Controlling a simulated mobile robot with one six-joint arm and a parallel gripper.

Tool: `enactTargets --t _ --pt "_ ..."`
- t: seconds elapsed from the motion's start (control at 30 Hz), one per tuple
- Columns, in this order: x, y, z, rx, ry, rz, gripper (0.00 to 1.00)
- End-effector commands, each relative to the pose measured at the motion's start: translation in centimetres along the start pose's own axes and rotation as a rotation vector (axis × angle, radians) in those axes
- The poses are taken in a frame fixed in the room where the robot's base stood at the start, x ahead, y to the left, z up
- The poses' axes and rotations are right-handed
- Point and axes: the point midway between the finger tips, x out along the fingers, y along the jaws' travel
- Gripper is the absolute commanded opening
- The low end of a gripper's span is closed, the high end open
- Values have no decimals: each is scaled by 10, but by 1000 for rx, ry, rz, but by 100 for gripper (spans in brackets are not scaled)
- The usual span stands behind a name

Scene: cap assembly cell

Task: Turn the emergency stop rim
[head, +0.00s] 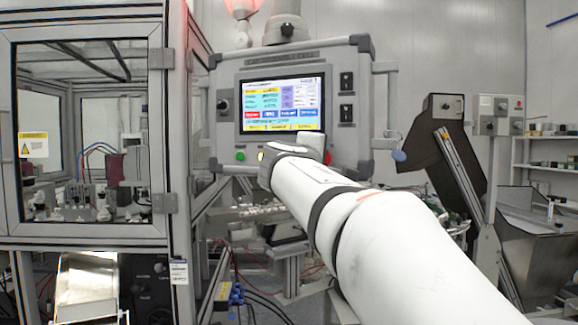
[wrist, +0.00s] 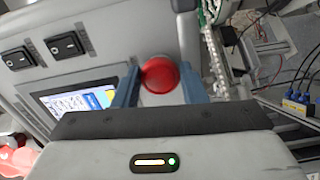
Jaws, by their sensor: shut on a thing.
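In the wrist view the emergency stop (wrist: 160,74) is a round red button on the grey control panel. My gripper (wrist: 158,82) has its two blue fingers on either side of the red rim, shut on it. The button's underside toward the panel is hidden. In the head view my arm reaches to the lower right part of the control panel (head: 226,108), and it hides the emergency stop and my fingers there.
The panel carries a lit screen (head: 281,105), a green button (head: 240,156) and black rocker switches (head: 346,82). A glazed machine enclosure (head: 160,120) stands close on the left. A dark inclined conveyor (head: 455,165) stands on the right. In the wrist view cables (wrist: 290,75) hang at the right.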

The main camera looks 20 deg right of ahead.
Motion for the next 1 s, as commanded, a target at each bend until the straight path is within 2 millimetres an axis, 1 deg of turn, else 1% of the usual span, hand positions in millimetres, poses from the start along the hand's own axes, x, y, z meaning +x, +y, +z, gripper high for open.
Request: enactTargets --t 0.33,0.37,0.6,0.87,0.97,1.0 --pt "0 1 0 1 -1 2 15" --pt "0 1 0 1 0 2 41" --pt "0 1 0 1 0 1 60" --pt "-2 0 0 1 1 1 60" --pt "-11 0 -1 2 3 2 60" --pt "-18 0 -1 2 4 3 60"
